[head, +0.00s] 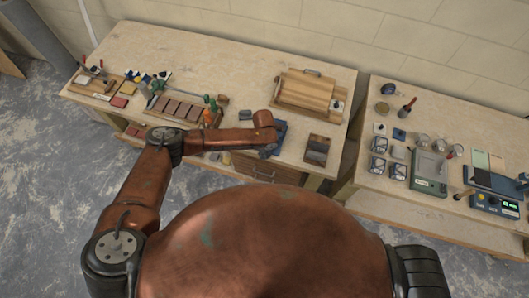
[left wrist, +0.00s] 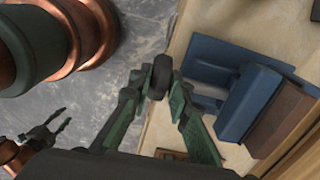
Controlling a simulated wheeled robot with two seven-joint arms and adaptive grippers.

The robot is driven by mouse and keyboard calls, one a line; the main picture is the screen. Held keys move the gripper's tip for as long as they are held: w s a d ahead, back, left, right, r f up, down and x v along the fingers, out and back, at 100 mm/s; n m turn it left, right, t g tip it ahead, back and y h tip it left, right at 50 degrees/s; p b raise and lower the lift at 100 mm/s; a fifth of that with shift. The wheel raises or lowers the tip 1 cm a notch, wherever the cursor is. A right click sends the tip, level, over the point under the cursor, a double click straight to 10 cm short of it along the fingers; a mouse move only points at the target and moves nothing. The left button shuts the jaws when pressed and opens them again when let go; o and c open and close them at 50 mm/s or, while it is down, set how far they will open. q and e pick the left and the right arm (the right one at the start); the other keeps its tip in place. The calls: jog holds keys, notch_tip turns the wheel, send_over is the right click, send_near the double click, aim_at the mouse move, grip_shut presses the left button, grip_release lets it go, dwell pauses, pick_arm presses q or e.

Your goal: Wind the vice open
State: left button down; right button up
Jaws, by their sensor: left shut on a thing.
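The blue vice (head: 278,138) is at the front edge of the left bench, partly hidden by my left arm in the head view. In the left wrist view, its blue body (left wrist: 250,103) is to the right of my left gripper. A brown block-like part (left wrist: 290,112) lies along the body's right side. My left gripper (left wrist: 160,80) is shut on a dark round knob (left wrist: 160,72), which appears to be the vice's handle. The rest of the handle is hard to see. My right gripper (left wrist: 52,128) hangs clear over the floor with its fingers apart and empty.
A wooden board (head: 303,92) lies behind the vice and a small framed tray (head: 317,149) stands to its right. Tools and brown blocks (head: 180,109) fill the bench to the left. The right bench (head: 365,183) holds jars and instruments. A drawer (head: 262,170) is below the vice.

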pick_arm(q)
jog(key=shift+a+h, duration=0.15)
jog(key=shift+h, duration=0.15)
jog(key=shift+w+a+f+g+h+b, duration=0.15)
jog(key=shift+g+h+b, duration=0.2)
jog(key=shift+h, duration=0.25)
jog(key=shift+a+f+h+b, duration=0.1)
jog(key=shift+h+b, duration=0.5)
jog(key=shift+h, duration=0.1)
jog(key=h+b, duration=0.1)
jog(key=b, duration=0.1)
jog(key=g+h+b, duration=0.1)
jog(key=b, duration=0.1)
jog(key=shift+w+a+f+h, duration=0.1)
jog(key=shift+a+h, duration=0.1)
jog(key=shift+h, duration=0.2)
jog(key=shift+g+h+b, duration=0.25)
jog(key=shift+h+b, duration=0.15)
jog(key=shift+b, duration=0.2)
jog(key=shift+r, duration=0.2)
jog(key=c, duration=1.8)
grip_release()
